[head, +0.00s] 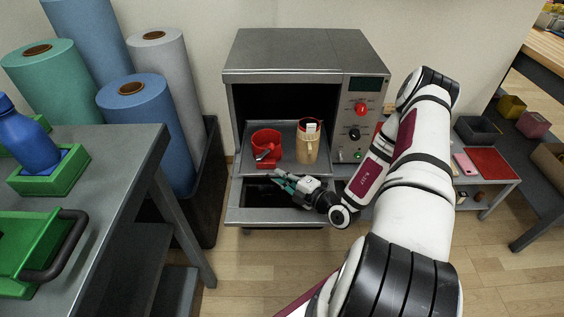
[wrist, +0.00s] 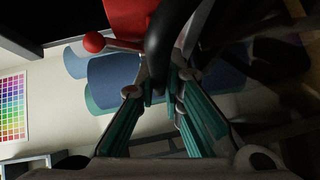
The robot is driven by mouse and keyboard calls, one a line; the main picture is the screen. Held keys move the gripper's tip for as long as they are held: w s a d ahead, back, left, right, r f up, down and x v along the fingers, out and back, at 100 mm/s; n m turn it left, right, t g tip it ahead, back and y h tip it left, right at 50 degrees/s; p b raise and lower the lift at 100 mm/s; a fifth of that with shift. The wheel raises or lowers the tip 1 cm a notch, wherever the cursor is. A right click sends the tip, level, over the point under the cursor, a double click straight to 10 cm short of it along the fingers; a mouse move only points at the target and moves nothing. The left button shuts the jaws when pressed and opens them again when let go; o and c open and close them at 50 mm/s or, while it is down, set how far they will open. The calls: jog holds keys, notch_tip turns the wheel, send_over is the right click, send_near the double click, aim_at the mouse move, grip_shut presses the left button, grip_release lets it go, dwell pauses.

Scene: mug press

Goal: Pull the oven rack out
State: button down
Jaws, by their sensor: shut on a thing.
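The oven (head: 305,55) stands against the wall with its front open. Its grey rack (head: 286,137) sits in the opening and reaches out towards the front. A red holder with a lever (head: 266,140) and a tan cup-like container (head: 308,148) stand on the rack. My gripper (head: 279,176) is low at the rack's front edge, below the red holder. In the wrist view, my teal fingers (wrist: 161,92) are closed around a dark curved handle (wrist: 168,45). A red ball knob (wrist: 94,42) and red body show just beyond it. What the handle joins is hidden.
A metal table (head: 110,150) with green trays stands at left, beside large rolls (head: 150,110). A low shelf (head: 490,168) is at right. The floor in front of the oven is clear.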

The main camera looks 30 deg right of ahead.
jog(key=shift+s+a+p, duration=0.25)
jog(key=shift+s+a, duration=0.25)
jog(key=shift+s, duration=0.3)
jog(key=shift+s+a+p, duration=0.25)
jog(key=shift+s+a, duration=0.25)
jog(key=shift+s, duration=0.25)
jog(key=c, duration=1.7)
grip_release()
jog(key=v, duration=1.2)
